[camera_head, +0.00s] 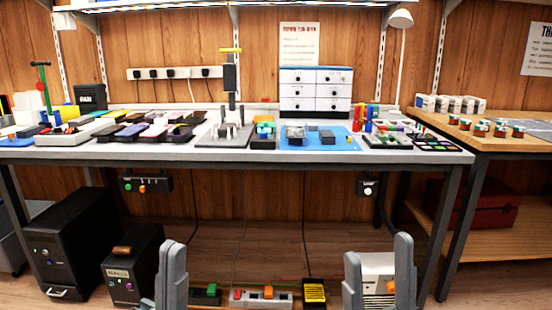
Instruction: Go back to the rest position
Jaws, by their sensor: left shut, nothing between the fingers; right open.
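My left gripper (172,258) is at the bottom of the head view, left of centre. Its grey fingers are together with nothing between them. My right gripper (378,256) is at the bottom right of centre. Its two fingers stand wide apart, and only a white box on the floor behind shows through the gap. Both grippers point up and appear in front of and below the edge of the workbench (230,150), apart from everything on it. My arms below the grippers are mostly out of view.
The bench carries phones, trays, a blue mat (345,142) and a white drawer unit (315,92). A side table (490,143) stands right. Black cases (75,240) stand on the floor left. Small boxes (265,298) lie low between my grippers.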

